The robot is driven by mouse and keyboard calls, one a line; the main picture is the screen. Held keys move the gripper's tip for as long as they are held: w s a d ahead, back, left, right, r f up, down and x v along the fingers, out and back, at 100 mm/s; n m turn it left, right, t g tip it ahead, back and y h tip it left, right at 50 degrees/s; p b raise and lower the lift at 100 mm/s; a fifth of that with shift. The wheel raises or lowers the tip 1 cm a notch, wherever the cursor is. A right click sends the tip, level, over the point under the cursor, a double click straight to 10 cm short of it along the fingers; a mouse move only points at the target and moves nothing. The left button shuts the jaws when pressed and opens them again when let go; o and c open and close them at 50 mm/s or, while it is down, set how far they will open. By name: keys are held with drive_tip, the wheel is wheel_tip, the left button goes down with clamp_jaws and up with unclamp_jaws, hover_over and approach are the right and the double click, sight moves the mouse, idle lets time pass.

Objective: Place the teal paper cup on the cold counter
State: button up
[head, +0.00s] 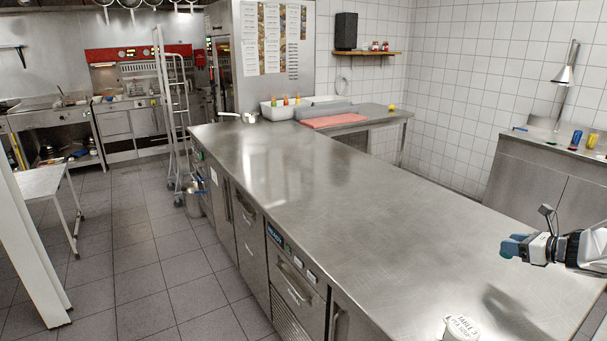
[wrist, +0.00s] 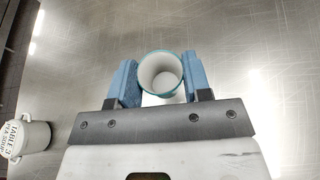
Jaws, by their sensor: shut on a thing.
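The teal paper cup (wrist: 146,74) has a teal rim and a white inside, and sits between the blue fingers of my gripper (wrist: 160,82) in the wrist view. My gripper is shut on it, and I look down into its open top. In the head view my gripper (head: 512,246) is at the right, over the near right part of the long steel cold counter (head: 340,200). A dark shadow lies on the counter below, and the cup appears held above the surface. The cup is hard to tell from the blue fingers there.
A white tub (head: 461,330) lettered "TABLE 3" and "soup" stands at the counter's near edge; it also shows in the wrist view (wrist: 30,138). A red board (head: 333,121) lies at the far end. The counter's middle is clear.

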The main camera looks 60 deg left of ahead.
idle(0.3)
drive_tip(key=shift+f, duration=1.95)
drive_tip(key=shift+f, duration=2)
drive_tip(key=shift+f, duration=0.15)
drive_tip(key=o, duration=0.9)
